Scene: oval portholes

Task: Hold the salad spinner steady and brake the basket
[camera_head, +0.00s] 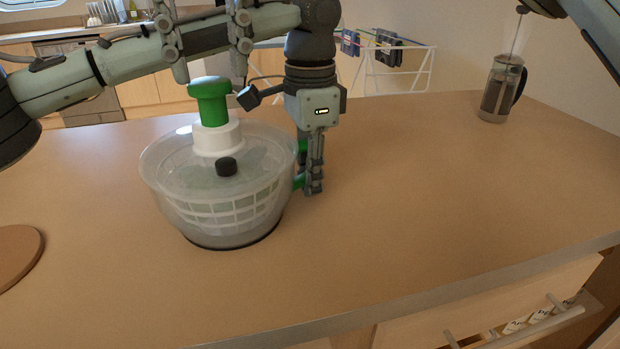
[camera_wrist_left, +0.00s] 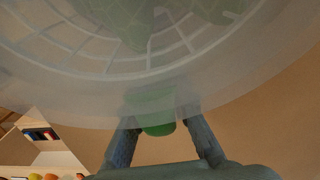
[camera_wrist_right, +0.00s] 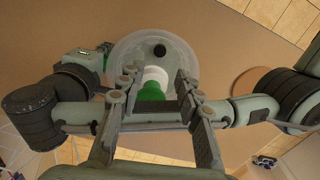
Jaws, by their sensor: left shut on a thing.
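The salad spinner (camera_head: 180,200) stands upright on the counter, with a clear bowl and lid and a white basket (camera_head: 235,210) inside. Green leaves show blurred through the bowl in the left wrist view (camera_wrist_left: 125,20). A green knob (camera_head: 210,103) tops the lid's white hub, and a black button (camera_head: 227,166) sits on the lid. My left gripper (camera_head: 313,185) is shut on the green handle (camera_wrist_left: 157,124) at the bowl's right side. My right gripper (camera_head: 211,74) is open and empty above the lid, its fingers spread either side of the knob; contact is not visible.
A French press (camera_head: 502,88) stands at the back right. A round wooden board (camera_head: 15,255) lies at the left. The counter (camera_head: 430,200) right of the spinner is clear. A drying rack (camera_head: 395,60) stands behind.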

